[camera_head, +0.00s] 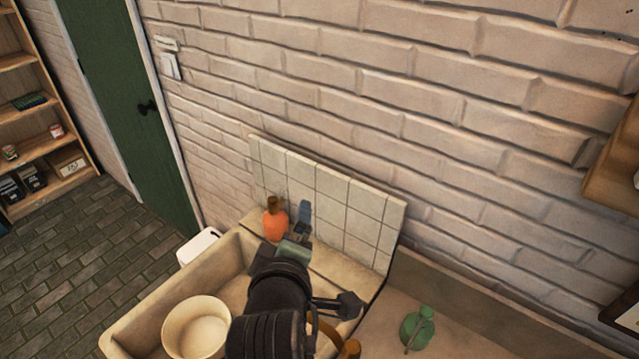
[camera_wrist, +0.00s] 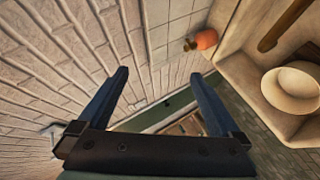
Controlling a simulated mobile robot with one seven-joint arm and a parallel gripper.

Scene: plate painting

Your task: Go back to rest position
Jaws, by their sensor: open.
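My gripper (camera_wrist: 158,76) is open in the wrist view, with its two dark blue fingers apart and nothing between them. In the head view my gripper (camera_head: 304,214) is partly seen above the sink, at the end of my dark arm, near the tiled splashback. An orange bottle (camera_head: 275,219) stands on the sink's back ledge, just left of the gripper in the head view. The bottle also shows in the wrist view (camera_wrist: 206,40), right of the fingers and apart from them.
A stone sink (camera_head: 142,312) holds a cream bowl (camera_head: 197,328). A green bottle (camera_head: 417,327) is on the counter at right. The brick wall (camera_head: 400,90) and tiled splashback (camera_head: 335,200) are close behind. A green door (camera_head: 125,90) and wooden shelf (camera_head: 25,110) stand at left, with open floor before them.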

